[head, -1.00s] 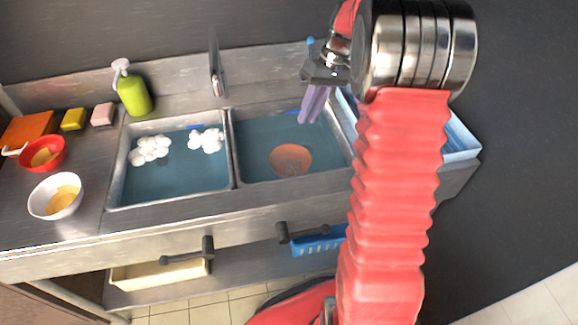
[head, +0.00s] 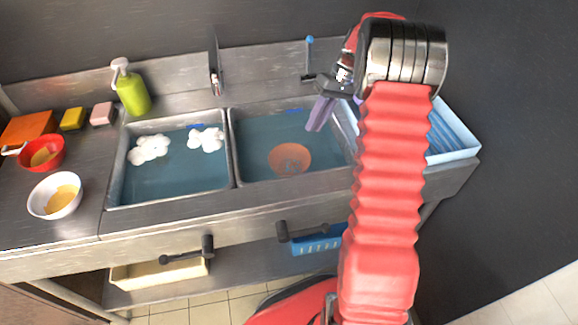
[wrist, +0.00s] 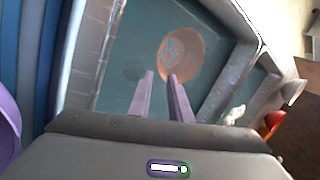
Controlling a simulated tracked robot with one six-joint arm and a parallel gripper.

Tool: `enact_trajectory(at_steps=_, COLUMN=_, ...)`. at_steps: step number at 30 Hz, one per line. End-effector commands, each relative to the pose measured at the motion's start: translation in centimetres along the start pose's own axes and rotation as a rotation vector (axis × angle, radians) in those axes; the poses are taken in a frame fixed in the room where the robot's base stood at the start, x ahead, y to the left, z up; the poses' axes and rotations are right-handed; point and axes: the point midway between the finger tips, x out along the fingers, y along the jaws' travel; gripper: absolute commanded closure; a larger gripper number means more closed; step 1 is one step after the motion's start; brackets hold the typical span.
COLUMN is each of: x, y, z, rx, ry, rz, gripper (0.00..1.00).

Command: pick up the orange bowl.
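The orange bowl (head: 290,158) lies in the water of the right sink basin (head: 262,174). Its inside shows a blue speckled patch. It also shows in the wrist view (wrist: 181,57), just beyond my fingertips. My gripper (head: 320,115) is above the right part of that basin, to the right of the bowl and apart from it. In the wrist view its two purple fingers (wrist: 160,77) stand apart with nothing between them.
The left basin (head: 165,190) holds water and white foam (head: 149,149). A light blue rack (head: 455,142) stands right of the sink, partly behind my arm. A green soap bottle (head: 133,92), a red bowl (head: 55,164) and a white bowl (head: 40,203) are on the left. A faucet (head: 215,75) stands behind the divider.

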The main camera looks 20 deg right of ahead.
Motion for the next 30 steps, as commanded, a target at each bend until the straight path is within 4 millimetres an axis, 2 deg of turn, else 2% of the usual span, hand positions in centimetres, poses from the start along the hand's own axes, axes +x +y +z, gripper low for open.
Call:
enact_trajectory(at_steps=9, x=5.0, y=0.0, z=0.1, rx=0.000, ry=-0.003, rz=-0.001, gripper=0.82)
enact_trajectory(at_steps=13, x=6.5, y=0.0, z=0.1, rx=0.000, ry=-0.002, rz=0.000, gripper=0.82)
enact_trajectory(at_steps=26, x=7.1, y=0.1, z=0.1, rx=0.000, ry=0.000, rz=0.001, gripper=0.82)
enact_trajectory(at_steps=30, x=8.0, y=0.1, z=0.1, rx=0.001, ry=-0.001, rz=0.000, gripper=0.82)
